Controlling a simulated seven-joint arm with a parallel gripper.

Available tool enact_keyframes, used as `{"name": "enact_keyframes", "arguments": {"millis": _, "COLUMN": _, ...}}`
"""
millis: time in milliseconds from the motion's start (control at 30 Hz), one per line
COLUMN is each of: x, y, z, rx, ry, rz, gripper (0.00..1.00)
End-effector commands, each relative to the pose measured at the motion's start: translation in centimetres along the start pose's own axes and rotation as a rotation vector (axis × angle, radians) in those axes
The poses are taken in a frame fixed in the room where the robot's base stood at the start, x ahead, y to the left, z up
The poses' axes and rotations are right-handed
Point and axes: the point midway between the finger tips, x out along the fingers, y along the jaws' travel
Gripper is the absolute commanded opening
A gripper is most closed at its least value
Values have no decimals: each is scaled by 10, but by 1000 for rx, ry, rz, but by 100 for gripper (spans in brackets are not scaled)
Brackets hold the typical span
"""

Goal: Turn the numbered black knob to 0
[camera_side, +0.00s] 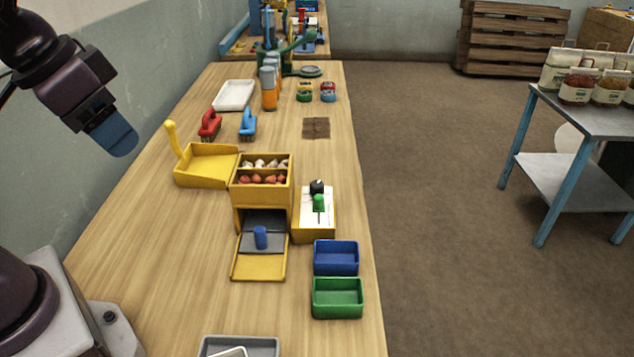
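The black knob (317,187) sits at the far end of the white top of a small yellow control box (315,232). Its numbers and pointer are too small to read, so I cannot tell its setting. A green knob or lever (319,203) stands just in front of it and hides part of it. My gripper (116,140) appears as the blue end of my arm at the upper left. It is above the left side of the table, well apart from the knob. Its fingers cannot be made out, and nothing is seen in it.
A yellow bin of red and pale items (262,195) stands left of the box, with a blue cylinder (260,237) below it. Blue (336,268) and green (338,312) trays lie in front. A yellow scoop (207,180) and brushes stand farther back. The table's left is clear.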

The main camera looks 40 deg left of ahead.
Motion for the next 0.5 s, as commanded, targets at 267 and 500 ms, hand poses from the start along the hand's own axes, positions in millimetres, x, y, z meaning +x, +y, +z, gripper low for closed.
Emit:
{"name": "enact_keyframes", "arguments": {"millis": 267, "x": 50, "y": 8, "z": -58, "rx": 173, "ry": -214, "rz": -40, "gripper": 59}}
{"name": "enact_keyframes", "arguments": {"millis": 500, "x": 117, "y": 19, "z": -120, "rx": 530, "ry": -352, "rz": -49, "gripper": 59}}
